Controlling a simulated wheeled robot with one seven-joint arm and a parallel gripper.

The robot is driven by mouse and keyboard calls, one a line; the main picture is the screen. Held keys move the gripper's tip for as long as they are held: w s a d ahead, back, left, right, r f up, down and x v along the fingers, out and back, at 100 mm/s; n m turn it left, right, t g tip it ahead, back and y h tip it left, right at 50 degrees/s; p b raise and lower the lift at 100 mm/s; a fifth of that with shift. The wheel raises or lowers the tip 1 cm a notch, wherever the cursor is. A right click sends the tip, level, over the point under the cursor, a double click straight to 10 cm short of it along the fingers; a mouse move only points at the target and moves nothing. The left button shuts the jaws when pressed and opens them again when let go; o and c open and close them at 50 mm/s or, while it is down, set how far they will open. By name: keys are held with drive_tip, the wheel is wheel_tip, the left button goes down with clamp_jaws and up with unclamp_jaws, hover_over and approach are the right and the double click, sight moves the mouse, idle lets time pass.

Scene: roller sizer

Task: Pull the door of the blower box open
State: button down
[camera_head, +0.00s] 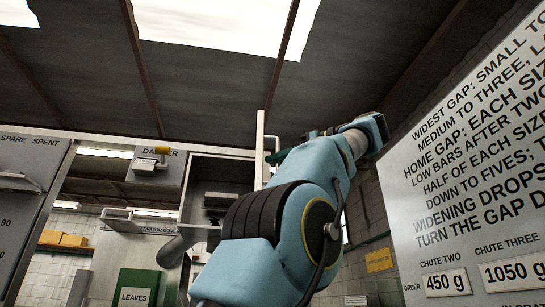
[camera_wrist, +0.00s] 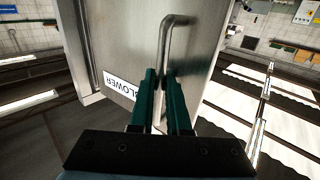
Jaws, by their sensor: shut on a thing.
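The blower box door (camera_wrist: 130,45) is a grey metal panel with a white BLOWER label (camera_wrist: 122,87) in the wrist view. Its bar handle (camera_wrist: 164,45) runs down between the green fingers of my gripper (camera_wrist: 162,75), which is shut on it. In the head view the door (camera_head: 260,150) shows nearly edge-on, standing out from the blower box (camera_head: 218,157), whose dark inside is visible. The door stands open; its exact angle is hard to tell. My arm hides part of the box, and my fingers show only as a small green bit at the handle.
A large instruction board (camera_head: 475,170) stands close on the right. A grey cabinet (camera_head: 25,190) is at the left edge.

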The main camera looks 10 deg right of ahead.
drive_tip(key=shift+d, duration=0.15)
idle(0.3)
drive_tip(key=c, duration=1.2)
unclamp_jaws()
drive_tip(key=shift+w, duration=0.15)
drive_tip(key=shift+o, duration=0.2)
drive_tip(key=p+v, duration=0.3)
drive_tip(key=v, duration=0.7)
drive_tip(key=shift+s+d, duration=0.25)
drive_tip(key=shift+d, duration=0.1)
